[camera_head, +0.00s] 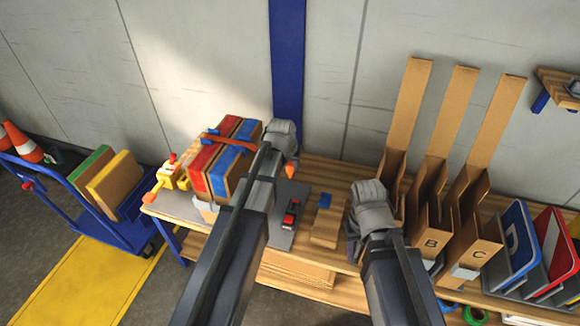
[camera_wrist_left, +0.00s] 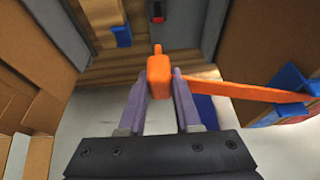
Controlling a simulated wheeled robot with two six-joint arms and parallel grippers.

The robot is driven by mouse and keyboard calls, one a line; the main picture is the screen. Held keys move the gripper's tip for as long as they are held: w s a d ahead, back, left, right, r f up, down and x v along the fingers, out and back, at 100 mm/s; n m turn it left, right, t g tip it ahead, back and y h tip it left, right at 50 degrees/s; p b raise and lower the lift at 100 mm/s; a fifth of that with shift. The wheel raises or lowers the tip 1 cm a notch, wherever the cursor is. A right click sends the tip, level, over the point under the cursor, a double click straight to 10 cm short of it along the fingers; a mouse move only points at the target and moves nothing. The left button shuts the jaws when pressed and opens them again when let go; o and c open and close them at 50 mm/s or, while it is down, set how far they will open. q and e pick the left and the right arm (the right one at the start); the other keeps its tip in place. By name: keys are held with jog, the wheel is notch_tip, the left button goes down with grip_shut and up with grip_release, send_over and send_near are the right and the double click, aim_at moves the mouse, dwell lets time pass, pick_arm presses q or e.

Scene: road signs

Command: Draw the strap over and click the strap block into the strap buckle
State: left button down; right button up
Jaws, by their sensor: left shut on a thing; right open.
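My left gripper (camera_head: 284,143) is shut on the orange strap block (camera_wrist_left: 159,78), which also shows below the gripper in the head view (camera_head: 291,170). The block is held in the air to the right of a box (camera_head: 217,182) with red and blue stripes. The orange strap (camera_wrist_left: 245,92) runs from the block to a blue fitting (camera_wrist_left: 291,84) at the box. In the head view the strap (camera_head: 236,142) crosses the box top. I cannot tell which part is the strap buckle. My right gripper (camera_head: 368,190) is open; its fingertips are mostly hidden.
A black and red device (camera_head: 290,213) lies on a grey plate on the bench. Right of it is a wooden piece with a blue block (camera_head: 324,200). Cardboard holders (camera_head: 431,238) and road signs (camera_head: 519,245) stand at right. A yellow tool (camera_head: 172,176) is left of the box.

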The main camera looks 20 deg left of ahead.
pick_arm(q)
jog(key=s+b+x, duration=0.1)
jog(key=b+x, duration=0.5)
jog(key=s+f+b+x, duration=0.1)
jog(key=s+b+x, duration=0.1)
jog(key=b+x, duration=0.5)
jog(key=s+b+x, duration=0.1)
jog(key=b+x, duration=0.5)
jog(key=x, duration=0.1)
jog(key=shift+s+a+f, duration=0.1)
jog(key=shift+s+f, duration=0.05)
jog(key=shift+f, duration=0.3)
jog(key=shift+f+b, duration=1.2)
jog(key=shift+b, duration=0.2)
jog(key=shift+s+f+b, duration=0.1)
jog(key=shift+f+b, duration=0.5)
jog(key=shift+f, duration=0.05)
jog(key=c, duration=0.5)
grip_release()
jog(key=shift+r, duration=0.1)
